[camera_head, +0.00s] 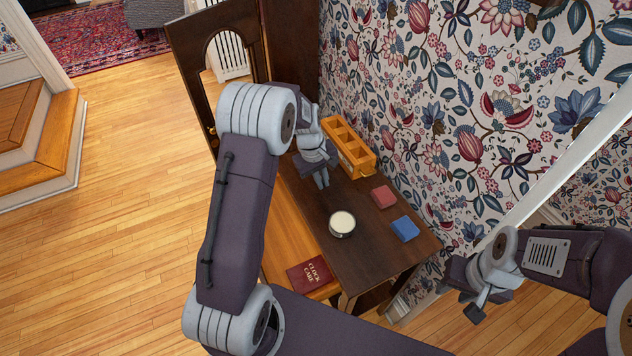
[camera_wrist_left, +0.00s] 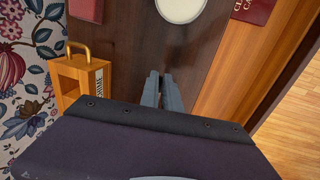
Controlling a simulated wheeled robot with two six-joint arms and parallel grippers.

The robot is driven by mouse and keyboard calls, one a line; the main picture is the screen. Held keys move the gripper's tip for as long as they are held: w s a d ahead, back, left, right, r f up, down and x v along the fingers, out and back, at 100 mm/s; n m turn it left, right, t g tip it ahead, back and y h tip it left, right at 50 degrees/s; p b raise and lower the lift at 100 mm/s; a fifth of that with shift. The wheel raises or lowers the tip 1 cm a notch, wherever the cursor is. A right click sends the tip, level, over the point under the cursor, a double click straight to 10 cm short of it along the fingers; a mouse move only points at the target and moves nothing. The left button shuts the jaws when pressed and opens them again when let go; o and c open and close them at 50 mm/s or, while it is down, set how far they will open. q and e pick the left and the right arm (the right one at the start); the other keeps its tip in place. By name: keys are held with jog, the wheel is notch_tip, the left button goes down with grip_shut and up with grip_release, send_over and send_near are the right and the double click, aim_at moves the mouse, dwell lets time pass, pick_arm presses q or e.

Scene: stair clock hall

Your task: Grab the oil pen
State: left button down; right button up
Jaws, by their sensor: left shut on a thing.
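My left gripper (camera_head: 321,180) points down over the dark tabletop, between the wooden caddy and the round white-topped tin. In the left wrist view, its two grey fingers (camera_wrist_left: 162,92) are close together. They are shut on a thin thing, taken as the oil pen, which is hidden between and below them. No oil pen shows elsewhere on the table. My right gripper (camera_head: 478,304) hangs at the right, clear of the table. Its finger gap cannot be made out.
The dark table (camera_head: 376,255) stands against the flowered wall. It bears a wooden caddy (camera_head: 350,150) with compartments, a white-topped tin (camera_head: 342,223), a red block (camera_head: 384,197) and a blue block (camera_head: 405,229). A red book (camera_head: 310,274) lies on a lighter wood surface. Open floor is at left.

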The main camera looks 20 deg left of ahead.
pick_arm(q)
jog(key=s+d+r, duration=0.4)
jog(key=d+r, duration=0.1)
jog(key=d, duration=0.2)
jog(key=shift+s+d+r, duration=0.15)
jog(key=shift+s+d, duration=0.1)
jog(key=shift+d, duration=0.1)
